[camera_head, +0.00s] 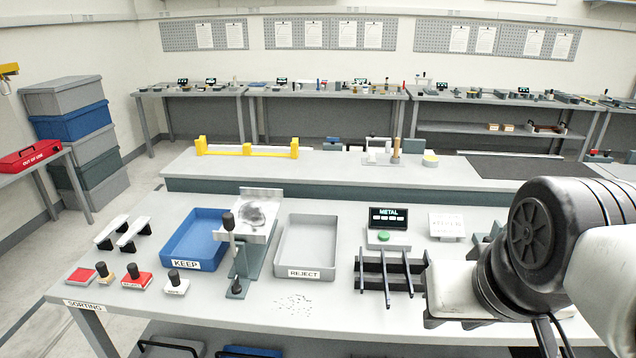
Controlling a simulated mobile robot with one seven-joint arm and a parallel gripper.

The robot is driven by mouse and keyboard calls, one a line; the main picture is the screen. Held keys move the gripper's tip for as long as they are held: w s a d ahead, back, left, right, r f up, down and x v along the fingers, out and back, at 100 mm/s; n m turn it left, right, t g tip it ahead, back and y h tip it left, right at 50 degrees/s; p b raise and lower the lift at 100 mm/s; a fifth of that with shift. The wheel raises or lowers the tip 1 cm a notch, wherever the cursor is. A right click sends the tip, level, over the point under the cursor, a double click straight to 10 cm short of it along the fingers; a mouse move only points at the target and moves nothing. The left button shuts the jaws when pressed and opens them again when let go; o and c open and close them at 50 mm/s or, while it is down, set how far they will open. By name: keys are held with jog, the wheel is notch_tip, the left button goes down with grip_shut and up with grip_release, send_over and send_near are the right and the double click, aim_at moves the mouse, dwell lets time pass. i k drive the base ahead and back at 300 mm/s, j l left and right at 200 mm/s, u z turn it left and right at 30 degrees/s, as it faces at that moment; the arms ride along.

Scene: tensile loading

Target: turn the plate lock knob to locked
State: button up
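A tilted metal plate (262,196) with a grey smudged patch stands on a grey fixture (252,262) between the blue and grey trays. A black-topped upright handle (229,222) rises at the fixture's left side. A small black knob (236,288) sits low at its front. I cannot tell which of these is the plate lock knob, and no locked marking is readable. My gripper (428,291) is at the right, above the front of the table and well apart from the fixture. Its pale body shows, but its fingers are hard to separate from the dark rack behind.
A blue KEEP tray (171,257) and grey REJECT tray (283,268) flank the fixture. Several small black-knobbed blocks (133,279) lie at left. A dark slotted rack (371,284) stands close left of my gripper. A METAL display (388,218) stands behind it.

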aim_at(236, 288)
jog(key=u, duration=0.95)
jog(key=l, duration=0.2)
jog(key=i+j, duration=0.2)
jog(key=j, duration=0.2)
jog(key=i+j+u, duration=0.1)
jog(key=j, duration=0.3)
jog(key=i+j, duration=0.35)
jog(key=j+u, duration=0.05)
